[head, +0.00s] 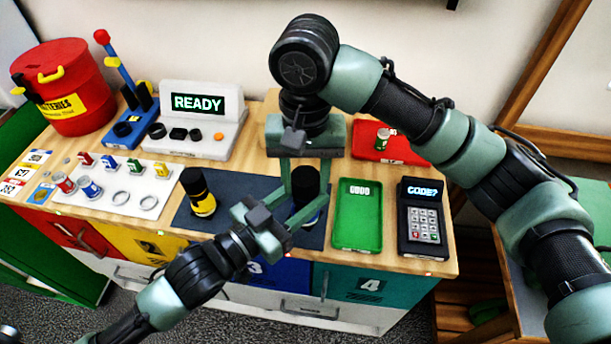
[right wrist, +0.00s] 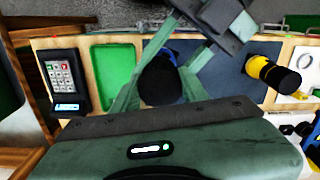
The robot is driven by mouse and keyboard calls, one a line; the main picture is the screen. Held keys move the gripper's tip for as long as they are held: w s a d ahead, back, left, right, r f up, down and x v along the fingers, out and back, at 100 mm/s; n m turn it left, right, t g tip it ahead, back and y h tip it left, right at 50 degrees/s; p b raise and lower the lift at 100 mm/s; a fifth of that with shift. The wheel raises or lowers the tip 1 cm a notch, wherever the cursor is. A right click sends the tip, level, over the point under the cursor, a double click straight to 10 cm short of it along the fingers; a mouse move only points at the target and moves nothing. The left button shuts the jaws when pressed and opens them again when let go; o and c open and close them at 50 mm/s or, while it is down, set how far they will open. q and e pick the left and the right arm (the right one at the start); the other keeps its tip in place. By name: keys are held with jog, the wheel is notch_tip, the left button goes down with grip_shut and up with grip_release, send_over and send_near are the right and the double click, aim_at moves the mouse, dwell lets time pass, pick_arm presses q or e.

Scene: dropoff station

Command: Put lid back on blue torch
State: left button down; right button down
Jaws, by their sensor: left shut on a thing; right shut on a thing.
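The blue torch (head: 313,217) stands on the dark mat, mostly hidden behind my left gripper (head: 285,226). A bit of its blue body also shows in the right wrist view (right wrist: 172,50). My left gripper is shut on the torch low down, coming in from the left front. My right gripper (head: 305,183) points down from above and is shut on the black lid (head: 305,178). The lid's dark round shape sits between the fingers in the right wrist view (right wrist: 160,86). It is in line with the torch; I cannot tell whether it is seated.
A yellow torch (head: 201,196) with a black top stands left on the dark mat (head: 250,187). A green tray (head: 358,225) and a keypad (head: 424,222) lie to the right. A red tray (head: 372,152) lies behind. A white tray (head: 130,205) holds batteries at left.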

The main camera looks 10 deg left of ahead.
jog(key=m, duration=0.4)
jog(key=shift+w, duration=0.1)
jog(key=m, duration=0.4)
jog(key=c, duration=0.8)
grip_release()
jog(key=shift+o, duration=0.2)
jog(key=shift+r, duration=0.1)
jog(key=shift+r, duration=2.2)
jog(key=shift+c, duration=0.5)
